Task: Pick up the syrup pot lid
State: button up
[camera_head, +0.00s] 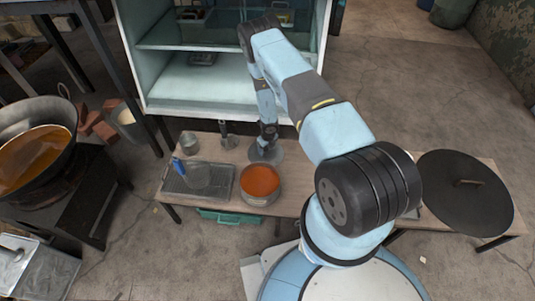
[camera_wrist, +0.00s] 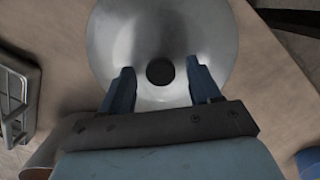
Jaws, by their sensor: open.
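The syrup pot lid (camera_head: 274,157) is a round grey metal disc lying on the low wooden table, just behind the pot of orange syrup (camera_head: 260,194). In the wrist view the lid (camera_wrist: 160,30) fills the upper middle, with a dark round knob (camera_wrist: 160,71) at its centre. My gripper (camera_head: 266,140) points down over the lid. In the wrist view my gripper (camera_wrist: 158,76) is open, with one finger on each side of the knob. I cannot tell whether the fingers touch the lid.
A wire tray (camera_head: 226,193) with a glass vessel and a blue-handled item stands left of the pot. Small metal containers (camera_head: 190,143) stand behind it. A white cabinet (camera_head: 190,90) is behind the table. A large dark lid (camera_head: 465,208) lies at the right. A big pan (camera_head: 40,110) is far left.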

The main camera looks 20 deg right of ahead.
jog(key=shift+c, duration=0.3)
jog(key=c, duration=1.1)
jog(key=shift+r, duration=0.15)
